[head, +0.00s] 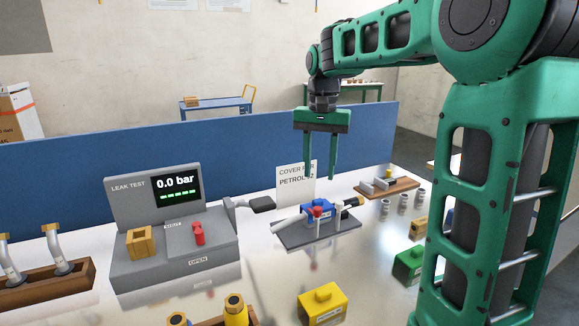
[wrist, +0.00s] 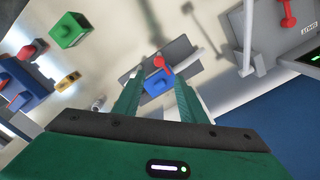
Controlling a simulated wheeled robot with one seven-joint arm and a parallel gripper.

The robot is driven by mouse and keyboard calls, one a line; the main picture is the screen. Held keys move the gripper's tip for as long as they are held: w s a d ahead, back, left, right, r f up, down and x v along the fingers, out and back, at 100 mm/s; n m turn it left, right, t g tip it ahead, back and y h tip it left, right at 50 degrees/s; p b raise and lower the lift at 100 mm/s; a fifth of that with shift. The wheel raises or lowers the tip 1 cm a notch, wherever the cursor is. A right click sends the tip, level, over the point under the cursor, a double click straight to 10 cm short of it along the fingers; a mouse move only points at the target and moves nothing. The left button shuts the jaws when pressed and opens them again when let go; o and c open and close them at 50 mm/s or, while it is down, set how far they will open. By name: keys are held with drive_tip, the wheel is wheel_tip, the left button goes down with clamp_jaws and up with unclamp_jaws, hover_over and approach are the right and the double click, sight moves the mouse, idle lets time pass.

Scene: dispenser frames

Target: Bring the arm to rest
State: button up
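My gripper (head: 319,160) is open and empty, pointing down above the table at the end of my green arm. Its two green fingers are well apart and show in the wrist view too (wrist: 158,90). Below it is a grey fixture plate (head: 300,236) carrying a blue part (head: 318,213) with a red knob (head: 317,211). In the wrist view the blue part (wrist: 157,83) appears between the fingers, apart from them. A dark-tipped lever (head: 262,203) is to the left of the gripper.
A grey leak test station (head: 130,215) reading 0.0 bar stands left. A blue partition (head: 120,148) runs behind the table. Yellow (head: 322,304) and green (head: 408,263) blocks lie in front. A wooden tray (head: 386,188) and several small grey cylinders (head: 403,203) are at right.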

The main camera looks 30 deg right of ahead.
drive_tip(key=shift+s, duration=0.1)
drive_tip(key=s+d+f, duration=0.1)
drive_tip(key=s+f, duration=0.3)
drive_tip(key=s, duration=0.5)
drive_tip(key=s+d+f+n, duration=0.1)
drive_tip(key=s+f, duration=0.4)
drive_tip(key=s, duration=0.5)
drive_tip(key=s+d+f+n, duration=0.1)
drive_tip(key=s+f, duration=0.4)
drive_tip(key=s, duration=0.5)
drive_tip(key=shift+s, duration=0.1)
drive_tip(key=shift+w+f, duration=0.35)
drive_tip(key=shift+w, duration=0.45)
drive_tip(key=shift+s+r, duration=0.1)
drive_tip(key=shift+s, duration=0.05)
